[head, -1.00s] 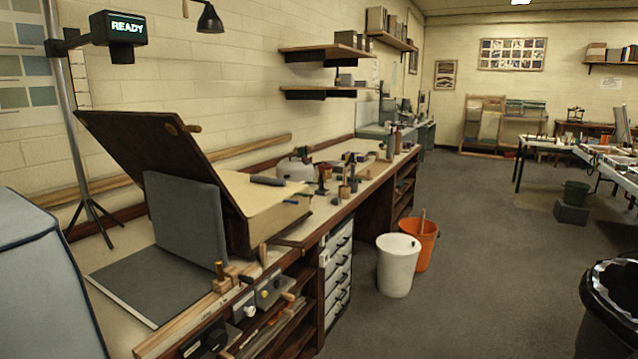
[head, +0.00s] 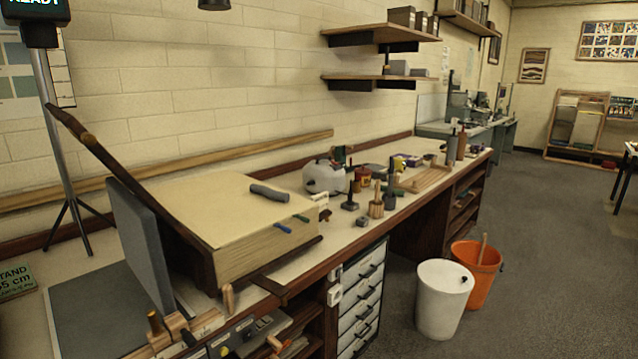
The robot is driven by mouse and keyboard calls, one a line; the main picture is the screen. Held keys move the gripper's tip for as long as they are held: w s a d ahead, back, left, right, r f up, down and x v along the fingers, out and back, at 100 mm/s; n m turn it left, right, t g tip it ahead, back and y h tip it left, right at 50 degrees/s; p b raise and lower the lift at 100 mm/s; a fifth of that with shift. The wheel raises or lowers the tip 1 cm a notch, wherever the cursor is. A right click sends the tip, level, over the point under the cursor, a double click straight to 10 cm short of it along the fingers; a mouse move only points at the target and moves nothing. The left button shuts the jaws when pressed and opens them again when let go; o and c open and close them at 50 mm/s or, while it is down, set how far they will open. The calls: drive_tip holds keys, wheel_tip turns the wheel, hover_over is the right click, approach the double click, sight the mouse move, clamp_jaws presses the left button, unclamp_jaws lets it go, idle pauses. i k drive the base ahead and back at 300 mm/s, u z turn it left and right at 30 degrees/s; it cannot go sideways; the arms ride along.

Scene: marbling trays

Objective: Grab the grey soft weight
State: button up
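A dark grey, rounded, sausage-like object (head: 269,192), which looks like the grey soft weight, lies on top of a thick cream block (head: 205,200) on the workbench. The block looks like a big open book or stack, with a dark board tilted up at its left. My gripper is not in view.
A grey upright panel (head: 139,245) stands left of the block. Bottles, stamps and a white container (head: 324,177) crowd the bench (head: 345,235) to the right. A white bin (head: 442,300) and an orange bucket (head: 477,272) stand on the floor; the floor further right is clear.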

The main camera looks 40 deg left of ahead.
sight(279, 197)
drive_tip(key=u, duration=0.05)
drive_tip(key=i, duration=1.65)
drive_tip(key=u, duration=0.7)
drive_tip(key=i, duration=0.8)
drive_tip(key=u, duration=1.55)
drive_tip(key=i, duration=0.8)
drive_tip(key=u, duration=0.7)
